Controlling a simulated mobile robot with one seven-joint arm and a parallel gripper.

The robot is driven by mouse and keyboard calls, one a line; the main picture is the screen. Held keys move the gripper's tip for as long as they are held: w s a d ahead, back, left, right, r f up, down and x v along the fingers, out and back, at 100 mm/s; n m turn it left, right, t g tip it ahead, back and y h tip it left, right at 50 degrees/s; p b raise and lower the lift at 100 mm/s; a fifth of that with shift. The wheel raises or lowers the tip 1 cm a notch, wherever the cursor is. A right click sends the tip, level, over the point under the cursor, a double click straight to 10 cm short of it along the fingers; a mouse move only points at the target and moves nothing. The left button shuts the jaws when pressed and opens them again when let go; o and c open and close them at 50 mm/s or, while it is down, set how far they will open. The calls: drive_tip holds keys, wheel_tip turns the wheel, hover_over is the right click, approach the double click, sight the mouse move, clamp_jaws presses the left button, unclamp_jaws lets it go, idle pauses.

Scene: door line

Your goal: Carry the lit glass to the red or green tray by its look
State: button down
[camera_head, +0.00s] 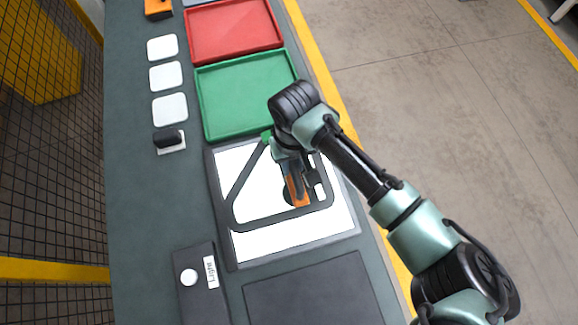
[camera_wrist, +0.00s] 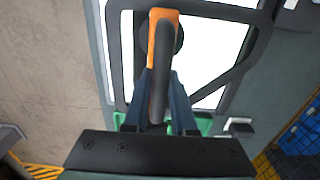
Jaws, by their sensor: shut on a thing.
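The glass (camera_head: 250,218) is a clear pane with a thick dark border, slanted on one side. It is over the lit white panel (camera_head: 252,245); I cannot tell whether it touches it. My gripper (camera_head: 293,178) is shut on an orange handle (camera_head: 299,197) over the pane. In the wrist view the handle (camera_wrist: 163,20) shows between the fingers of my gripper (camera_wrist: 158,75), with a dark round pad partly hidden under it. The green tray (camera_head: 245,95) lies just beyond the panel, and the red tray (camera_head: 232,30) beyond that. Both look empty.
A box with a round white button (camera_head: 188,277) and a "Light" label stands at the near left. Several white squares (camera_head: 165,75) line the trays' left side; a black block (camera_head: 168,138) stands by the nearest. A dark mat (camera_head: 315,295) lies nearest. Mesh fencing (camera_head: 45,180) is left.

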drive_tip(key=shift+w+r, duration=0.15)
drive_tip(key=shift+r, duration=0.15)
drive_tip(key=w+a+b, duration=0.2)
drive_tip(key=w+b, duration=0.2)
drive_tip(key=w, duration=0.2)
drive_tip(key=w+a+b, duration=0.2)
drive_tip(key=w+b, duration=0.2)
drive_tip(key=w, duration=0.3)
drive_tip(key=shift+a, duration=0.3)
drive_tip(key=shift+w+a+r, duration=0.1)
drive_tip(key=shift+r, duration=0.05)
